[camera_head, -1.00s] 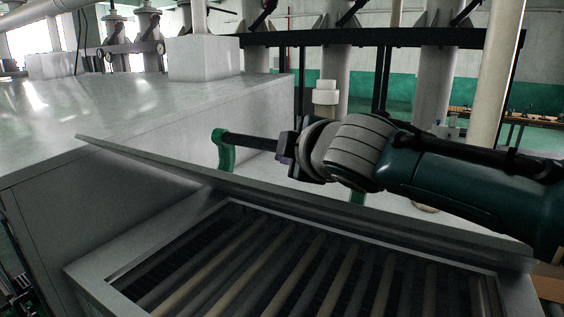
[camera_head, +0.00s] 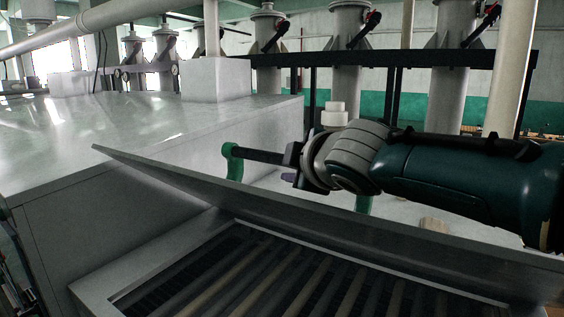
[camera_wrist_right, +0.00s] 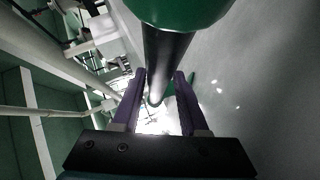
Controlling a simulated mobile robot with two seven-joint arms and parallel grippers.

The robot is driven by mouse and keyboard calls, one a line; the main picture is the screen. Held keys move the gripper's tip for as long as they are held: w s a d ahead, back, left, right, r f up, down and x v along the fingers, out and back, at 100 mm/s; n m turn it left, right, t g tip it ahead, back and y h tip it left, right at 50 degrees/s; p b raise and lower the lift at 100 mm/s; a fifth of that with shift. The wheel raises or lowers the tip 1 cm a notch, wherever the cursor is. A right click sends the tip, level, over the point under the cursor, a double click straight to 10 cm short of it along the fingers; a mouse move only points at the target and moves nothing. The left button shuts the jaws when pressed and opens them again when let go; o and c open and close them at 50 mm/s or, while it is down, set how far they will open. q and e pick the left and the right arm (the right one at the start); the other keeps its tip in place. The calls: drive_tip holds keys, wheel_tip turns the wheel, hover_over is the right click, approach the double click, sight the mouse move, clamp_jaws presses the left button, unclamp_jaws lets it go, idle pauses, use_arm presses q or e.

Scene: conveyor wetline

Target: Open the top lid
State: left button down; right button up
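The grey top lid (camera_head: 330,222) stands partly raised and tilted in the head view, its underside facing me. The opening below it shows several slats or rollers. The lid's handle, a dark bar with green end brackets (camera_head: 234,162), shows beyond the lid's upper edge. My right gripper (camera_head: 288,172) comes in from the right and is shut on the handle. In the right wrist view, the purple fingers (camera_wrist_right: 160,80) sit on both sides of the black bar (camera_wrist_right: 165,52), with a green bracket (camera_wrist_right: 180,8) close above. My left gripper is in neither view.
A large grey metal housing (camera_head: 120,125) stands to the left of the opening. The opening's pale frame (camera_head: 100,288) lies below the lid. Behind are several vertical pipes (camera_head: 348,60) and a dark horizontal beam (camera_head: 400,58).

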sight(320, 212)
drive_tip(key=shift+o, duration=0.9)
drive_tip(key=shift+r, duration=0.1)
drive_tip(key=shift+p+v, duration=0.75)
drive_tip(key=shift+v, duration=0.5)
drive_tip(key=b+v, duration=0.1)
drive_tip(key=v, duration=0.4)
drive_tip(key=shift+s+d, duration=0.15)
drive_tip(key=shift+s, duration=0.15)
drive_tip(key=shift+b+v, duration=0.3)
drive_tip(key=shift+v, duration=0.55)
